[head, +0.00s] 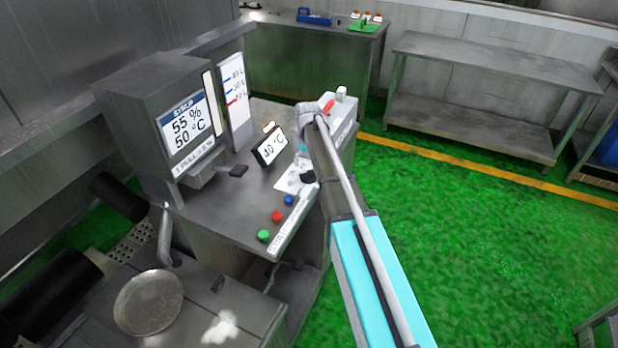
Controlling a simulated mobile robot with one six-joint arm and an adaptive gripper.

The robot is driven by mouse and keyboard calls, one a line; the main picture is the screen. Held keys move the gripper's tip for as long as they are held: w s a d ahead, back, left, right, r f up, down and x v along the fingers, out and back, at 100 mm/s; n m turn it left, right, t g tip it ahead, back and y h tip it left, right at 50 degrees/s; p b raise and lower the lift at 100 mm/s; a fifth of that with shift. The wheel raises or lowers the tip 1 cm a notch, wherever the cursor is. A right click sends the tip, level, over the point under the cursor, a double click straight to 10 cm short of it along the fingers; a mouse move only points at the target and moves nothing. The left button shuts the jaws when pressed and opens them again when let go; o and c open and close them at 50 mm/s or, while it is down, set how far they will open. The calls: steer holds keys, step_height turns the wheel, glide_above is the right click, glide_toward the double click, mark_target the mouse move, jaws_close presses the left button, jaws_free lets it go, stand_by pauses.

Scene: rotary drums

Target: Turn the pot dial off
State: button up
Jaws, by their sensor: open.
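A dark knob (307,178), which looks like the pot dial, sits at the right edge of a white marked plate (288,183) on the steel console (240,205). My arm partly covers this spot, so the dial's setting cannot be read. A small tilted display (270,147) beside it reads about 40 °C. My gripper (303,152) is above the console near the plate, just beyond the dial in the picture. It is open, small and mostly hidden by my arm, and nothing shows in it. I cannot tell whether it touches anything.
Blue, red and green buttons (277,216) line the console's front right edge. A syrup display (185,125) reads 55 % and 50 °C. A white box with a red lever (338,112) stands behind my wrist. A round pan (148,303) is at the lower left. Green floor at right is clear.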

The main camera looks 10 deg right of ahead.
mark_target(308, 171)
steer(key=shift+f+b, duration=2.35)
steer(key=shift+f, duration=0.35)
steer(key=shift+d, duration=0.1)
steer(key=c, duration=0.8)
